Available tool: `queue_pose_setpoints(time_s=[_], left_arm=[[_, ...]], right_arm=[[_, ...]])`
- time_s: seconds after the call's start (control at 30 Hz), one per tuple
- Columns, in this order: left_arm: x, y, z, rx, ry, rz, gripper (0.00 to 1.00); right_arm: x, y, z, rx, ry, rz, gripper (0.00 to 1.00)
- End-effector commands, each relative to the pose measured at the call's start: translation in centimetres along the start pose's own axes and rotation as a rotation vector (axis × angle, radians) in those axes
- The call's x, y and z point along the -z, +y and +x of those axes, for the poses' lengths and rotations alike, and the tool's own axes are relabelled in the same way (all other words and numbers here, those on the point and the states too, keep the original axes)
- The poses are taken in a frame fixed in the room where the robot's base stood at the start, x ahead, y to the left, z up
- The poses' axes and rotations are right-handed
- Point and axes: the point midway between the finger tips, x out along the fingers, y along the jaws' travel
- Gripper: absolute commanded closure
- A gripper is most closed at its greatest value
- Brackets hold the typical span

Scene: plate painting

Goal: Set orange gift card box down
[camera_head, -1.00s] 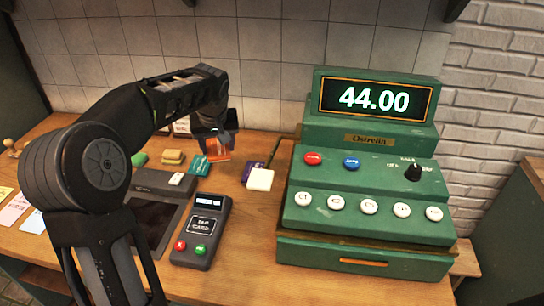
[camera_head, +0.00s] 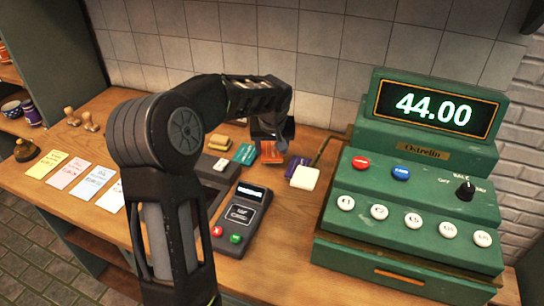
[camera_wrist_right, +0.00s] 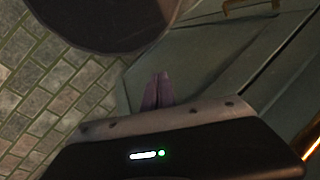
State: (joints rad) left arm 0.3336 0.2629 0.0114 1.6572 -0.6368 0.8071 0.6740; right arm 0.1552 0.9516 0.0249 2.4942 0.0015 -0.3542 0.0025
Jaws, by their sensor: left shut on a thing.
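The orange gift card box (camera_head: 271,153) is in the fingers of my left gripper (camera_head: 271,138), low over the back of the wooden counter. It stands between a teal box (camera_head: 244,154) and a dark purple box (camera_head: 293,164). I cannot tell whether its bottom touches the counter. The left fingertips are mostly hidden by the gripper body. My right gripper (camera_wrist_right: 158,92) shows only in the right wrist view, its two fingers together with nothing seen between them, away from the boxes.
The green cash register (camera_head: 410,215) reading 44.00 fills the right. A white block (camera_head: 304,178) lies beside the purple box. A card reader (camera_head: 243,215) stands in front. Coloured paper slips (camera_head: 75,172) and stamps (camera_head: 88,121) lie at the left. A yellowish block (camera_head: 217,143) is behind.

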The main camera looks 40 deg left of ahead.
Motion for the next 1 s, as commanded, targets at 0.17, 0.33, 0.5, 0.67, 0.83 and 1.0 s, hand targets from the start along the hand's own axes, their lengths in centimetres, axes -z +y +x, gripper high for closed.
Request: queue_pose_setpoints(time_s=[0.17, 0.33, 0.5, 0.67, 0.83, 1.0], left_arm=[[0.0, 0.0, 0.1, 0.000, 0.001, 0.000, 0.83], [-0.1, 0.0, 0.4, 0.001, 0.000, 0.000, 0.83], [-1.0, -0.1, 2.4, 0.002, -0.003, 0.001, 0.83], [-1.5, 0.0, 3.6, 0.000, 0.000, 0.000, 0.83], [-1.5, 0.0, 3.6, -0.001, 0.001, 0.000, 0.83], [-1.6, 0.0, 4.0, 0.000, 0.001, 0.000, 0.83]], right_arm=[[0.0, 0.0, 0.0, 0.000, 0.000, 0.000, 1.00], [0.0, 0.0, -0.1, -0.001, 0.000, 0.000, 1.00], [-0.1, -0.1, -0.4, -0.001, -0.001, 0.001, 1.00], [-0.1, -0.1, -0.5, -0.002, -0.002, 0.002, 1.00], [-0.1, -0.1, -0.5, -0.002, -0.002, 0.002, 1.00], [0.0, 0.0, 0.0, -0.001, -0.001, 0.001, 1.00]])
